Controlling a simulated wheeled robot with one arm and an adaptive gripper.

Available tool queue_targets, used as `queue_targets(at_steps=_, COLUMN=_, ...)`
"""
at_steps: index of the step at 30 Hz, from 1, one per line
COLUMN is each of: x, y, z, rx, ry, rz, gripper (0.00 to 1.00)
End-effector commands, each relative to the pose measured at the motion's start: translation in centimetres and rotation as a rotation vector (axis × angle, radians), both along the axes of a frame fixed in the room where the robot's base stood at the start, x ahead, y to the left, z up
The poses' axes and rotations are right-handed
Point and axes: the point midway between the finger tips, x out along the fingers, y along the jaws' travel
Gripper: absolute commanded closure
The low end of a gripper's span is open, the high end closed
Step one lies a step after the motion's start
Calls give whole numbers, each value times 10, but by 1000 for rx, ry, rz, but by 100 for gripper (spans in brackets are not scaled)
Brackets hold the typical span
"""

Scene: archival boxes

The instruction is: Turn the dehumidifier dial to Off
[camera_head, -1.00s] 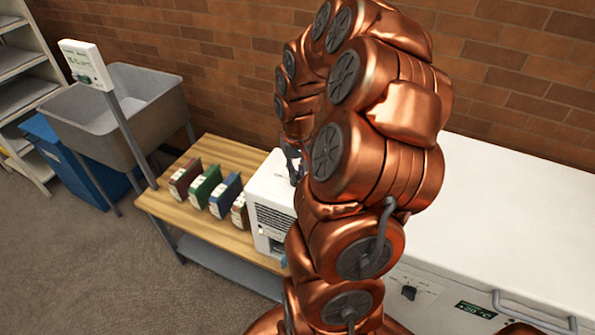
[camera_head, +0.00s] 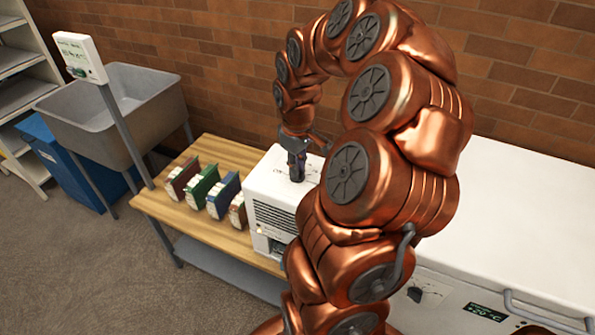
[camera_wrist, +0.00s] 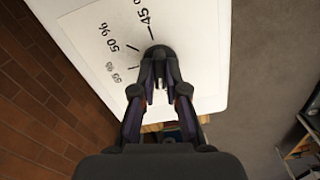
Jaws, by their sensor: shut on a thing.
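The dehumidifier (camera_head: 270,188) is a white box with a slatted front, standing on the wooden table. Its white top (camera_wrist: 92,35) fills the upper part of the wrist view, with printed marks reading 45 %, 50 % and 55 %. The dark round dial (camera_wrist: 158,51) sits on that top. My gripper (camera_wrist: 160,84) is shut on the dial, its fingers on either side of it. In the head view my gripper (camera_head: 297,176) points down onto the top of the box. The Off mark cannot be made out, and the fingers hide part of the dial.
Several coloured boxes (camera_head: 205,192) stand in a row on the wooden table (camera_head: 160,205), left of the dehumidifier. A grey sink (camera_head: 150,115) and a post-mounted panel (camera_head: 80,58) are further left. A white chest with a display (camera_head: 487,312) is at right.

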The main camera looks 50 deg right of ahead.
Motion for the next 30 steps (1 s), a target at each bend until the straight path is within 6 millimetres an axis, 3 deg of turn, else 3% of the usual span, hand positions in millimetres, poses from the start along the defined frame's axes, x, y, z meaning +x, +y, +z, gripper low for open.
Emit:
queue_targets(at_steps=12, x=0, y=0, z=-1, rx=0, ry=0, rz=223, gripper=100)
queue_targets(at_steps=30, x=0, y=0, z=0, rx=0, ry=0, rz=264, gripper=100)
